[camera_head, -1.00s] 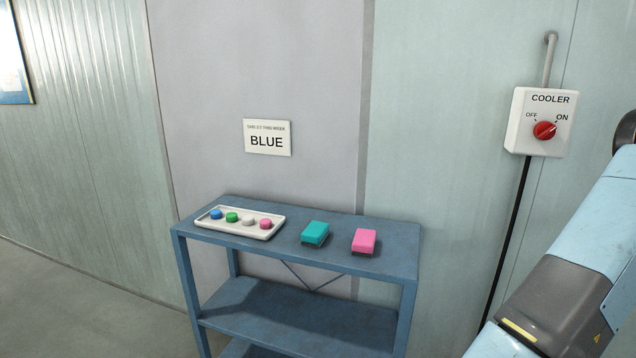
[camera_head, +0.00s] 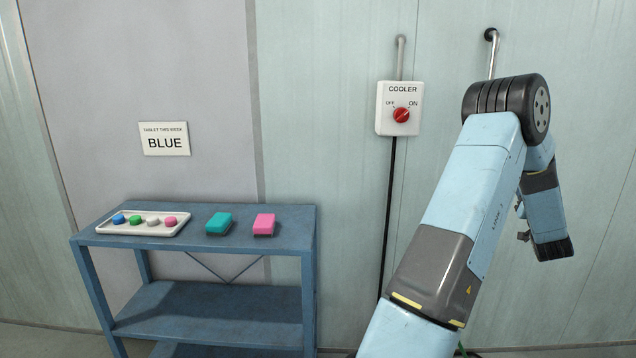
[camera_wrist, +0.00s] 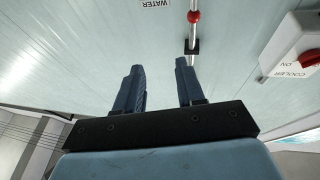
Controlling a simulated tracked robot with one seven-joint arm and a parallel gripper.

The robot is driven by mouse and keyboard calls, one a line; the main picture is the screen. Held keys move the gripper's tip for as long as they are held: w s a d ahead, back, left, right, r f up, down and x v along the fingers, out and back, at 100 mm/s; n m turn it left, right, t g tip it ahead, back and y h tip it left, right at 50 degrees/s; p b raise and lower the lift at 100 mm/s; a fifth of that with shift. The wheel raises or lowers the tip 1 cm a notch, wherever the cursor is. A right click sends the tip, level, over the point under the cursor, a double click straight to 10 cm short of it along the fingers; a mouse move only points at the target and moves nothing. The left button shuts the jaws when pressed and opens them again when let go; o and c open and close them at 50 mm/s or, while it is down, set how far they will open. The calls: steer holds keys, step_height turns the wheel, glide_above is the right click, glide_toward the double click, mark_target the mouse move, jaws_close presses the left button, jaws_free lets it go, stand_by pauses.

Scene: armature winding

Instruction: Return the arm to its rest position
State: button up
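My arm is raised and bent at the right of the head view, its upper link rising to a black elbow joint and the forearm hanging down beyond it. My gripper (camera_wrist: 160,88) shows in the wrist view with its two dark blue fingers apart and nothing between them. In the head view the fingers are mostly hidden behind my arm. The gripper is clear of the shelf and faces the pale wall panels.
A blue shelf (camera_head: 262,246) at the left bears a white tray (camera_head: 110,228) of several coloured tablets, a teal block (camera_head: 219,223) and a pink block (camera_head: 264,224). A cooler switch box (camera_head: 399,108) hangs on the wall, its red knob (camera_head: 401,115) towards ON. A sign (camera_head: 165,139) reads BLUE.

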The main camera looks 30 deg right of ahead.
steer(key=w+a+r+g+y, duration=0.1)
steer(key=w+a+r, duration=0.45)
steer(key=w, duration=0.45)
steer(key=w+a+r+g+y, duration=0.1)
steer(key=w+a+r, duration=0.4)
steer(key=w+a, duration=0.3)
steer(key=w+a+r+g+y, duration=0.1)
steer(key=w+a, duration=0.2)
steer(key=a, duration=0.4)
steer(key=w+a+r+n+y, duration=0.1)
steer(key=w+a+r+y, duration=0.1)
steer(key=w+a, duration=0.35)
steer(key=w+a+r+g+y, duration=0.1)
steer(key=w+a, duration=0.1)
steer(key=a, duration=0.6)
steer(key=s+a+f+n+g+y, duration=0.1)
steer(key=s+a+n+y, duration=0.15)
steer(key=a, duration=0.95)
steer(key=s+a+n+y, duration=0.1)
steer(key=s+a+y, duration=0.15)
steer(key=a, duration=0.95)
steer(key=s+a+f+n+g+y, duration=0.2)
steer(key=s+a, duration=0.6)
steer(key=a, duration=0.1)
steer(key=s+a+f+n+g+y, duration=0.2)
steer(key=s+a+f+n+y, duration=0.1)
steer(key=s+a, duration=0.5)
steer(key=shift+s+a+f, duration=0.2)
steer(key=shift+a, duration=0.6)
